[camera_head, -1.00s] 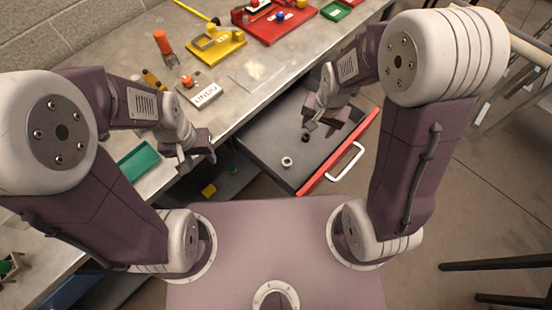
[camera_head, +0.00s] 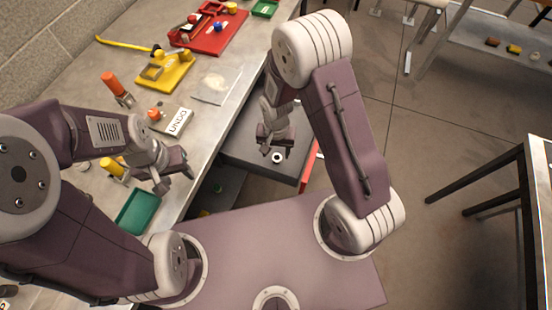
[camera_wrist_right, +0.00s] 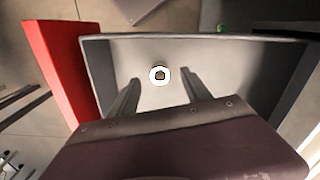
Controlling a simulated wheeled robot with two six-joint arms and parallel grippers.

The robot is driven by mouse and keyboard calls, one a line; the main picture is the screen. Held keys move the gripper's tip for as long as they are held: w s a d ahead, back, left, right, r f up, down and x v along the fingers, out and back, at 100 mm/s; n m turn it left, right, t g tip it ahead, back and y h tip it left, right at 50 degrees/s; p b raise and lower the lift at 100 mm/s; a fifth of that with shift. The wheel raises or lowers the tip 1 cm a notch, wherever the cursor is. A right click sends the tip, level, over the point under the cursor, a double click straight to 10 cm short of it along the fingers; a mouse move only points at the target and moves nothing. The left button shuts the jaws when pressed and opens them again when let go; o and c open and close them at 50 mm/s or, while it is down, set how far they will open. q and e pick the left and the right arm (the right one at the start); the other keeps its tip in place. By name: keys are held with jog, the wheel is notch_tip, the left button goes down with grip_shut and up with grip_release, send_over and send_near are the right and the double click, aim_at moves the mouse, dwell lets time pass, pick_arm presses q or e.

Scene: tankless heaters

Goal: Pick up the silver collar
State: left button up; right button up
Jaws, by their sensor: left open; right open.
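The silver collar, a small bright ring (camera_head: 277,157) with a dark hole, lies on the floor of the open grey drawer (camera_head: 245,135). In the right wrist view the collar (camera_wrist_right: 159,69) shows between and just beyond the fingertips. My right gripper (camera_head: 274,145) is open and empty, over the drawer by the collar, with the fingers pointing at it; the exact height above the drawer floor is hard to tell. My left gripper (camera_head: 175,180) is open and empty beside the bench's front edge, near the green tray (camera_head: 138,210).
The drawer's red front (camera_wrist_right: 62,70) and its walls stand around the right gripper. The metal bench (camera_head: 215,110) holds a yellow block (camera_head: 165,70), a red tray (camera_head: 215,40), a white "UNDO" sign (camera_head: 178,121) and a clear sheet (camera_head: 217,85). Another table (camera_head: 535,165) stands at right.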

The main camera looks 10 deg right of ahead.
aim_at(277, 157)
jog(key=f, duration=0.5)
jog(key=shift+w+d+f, duration=0.1)
jog(key=shift+w+d, duration=0.15)
jog(key=shift+w, duration=0.15)
grip_shut()
notch_tip(277, 157, up, 10)
jog(key=shift+p, duration=0.35)
